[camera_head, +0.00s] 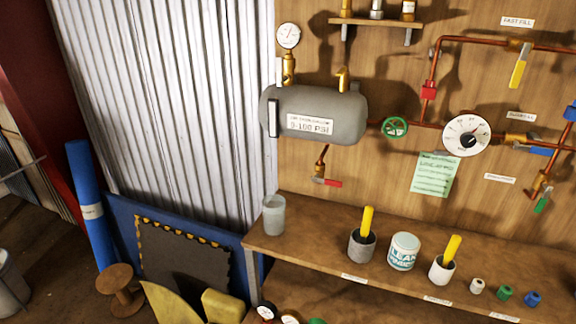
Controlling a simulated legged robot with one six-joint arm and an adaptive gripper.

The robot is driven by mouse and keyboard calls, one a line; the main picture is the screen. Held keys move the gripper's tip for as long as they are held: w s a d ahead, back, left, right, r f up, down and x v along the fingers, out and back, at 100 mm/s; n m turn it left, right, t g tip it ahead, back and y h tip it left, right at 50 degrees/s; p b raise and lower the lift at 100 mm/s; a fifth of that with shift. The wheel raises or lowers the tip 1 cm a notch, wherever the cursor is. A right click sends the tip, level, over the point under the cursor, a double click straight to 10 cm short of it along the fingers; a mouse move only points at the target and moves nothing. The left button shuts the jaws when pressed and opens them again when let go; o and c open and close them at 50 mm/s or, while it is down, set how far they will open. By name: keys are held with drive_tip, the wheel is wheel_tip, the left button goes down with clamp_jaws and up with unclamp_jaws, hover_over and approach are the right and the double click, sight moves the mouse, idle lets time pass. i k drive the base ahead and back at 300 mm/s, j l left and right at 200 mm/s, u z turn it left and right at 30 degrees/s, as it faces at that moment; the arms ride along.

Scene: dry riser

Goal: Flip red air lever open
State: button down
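The red lever (333,184) sits on a small brass valve (319,179) on a copper pipe below the grey air tank (335,118). The lever points right, nearly level and tilted slightly down, while the pipe above it runs almost vertically. The tank has a label reading about 0-100 PSI and a round gauge (288,36) on top. The tank is mounted on the wooden wall above the bench. My gripper is not in the head view.
The wooden bench (320,250) below holds a translucent cup (273,215), a grey pot (362,246), a white tin (404,251) and a white pot (441,270). A yellow lever (519,66), green handwheel (395,128) and dial (466,133) are to the right. Space directly before the red lever looks clear.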

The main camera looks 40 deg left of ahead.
sight(326, 182)
drive_tip(key=i+j+u, duration=0.5)
drive_tip(key=j, duration=0.2)
drive_tip(key=i+j, duration=0.1)
drive_tip(key=j, duration=0.35)
